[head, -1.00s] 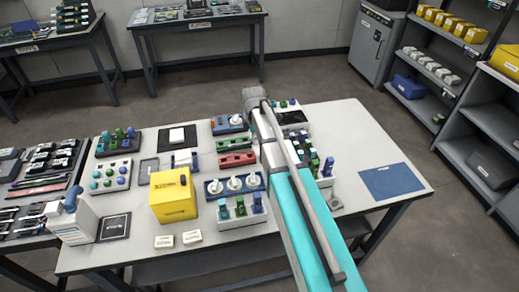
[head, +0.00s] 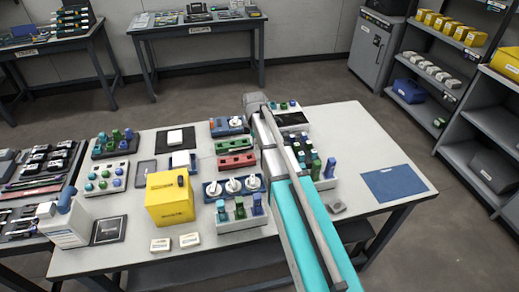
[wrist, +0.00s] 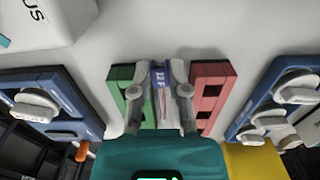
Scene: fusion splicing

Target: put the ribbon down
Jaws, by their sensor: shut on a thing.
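My gripper (wrist: 158,75) has its two grey fingers closed on the ribbon (wrist: 160,95), a narrow blue and white piece marked "12F", in the wrist view. The ribbon lies between a green holder (wrist: 118,78) on the left and a red holder (wrist: 217,78) on the right. I cannot tell whether it touches the surface below. In the head view the green holder (head: 229,147) and red holder (head: 237,161) show on the white table (head: 340,140), left of my arm. The gripper and ribbon are hidden there by my arm.
Blue trays with white knobs flank the holders in the wrist view, left (wrist: 35,90) and right (wrist: 280,105). A yellow box (head: 170,200) and a white bottle (head: 65,225) stand on the table's left part. A blue mat (head: 394,183) lies on the clear right part.

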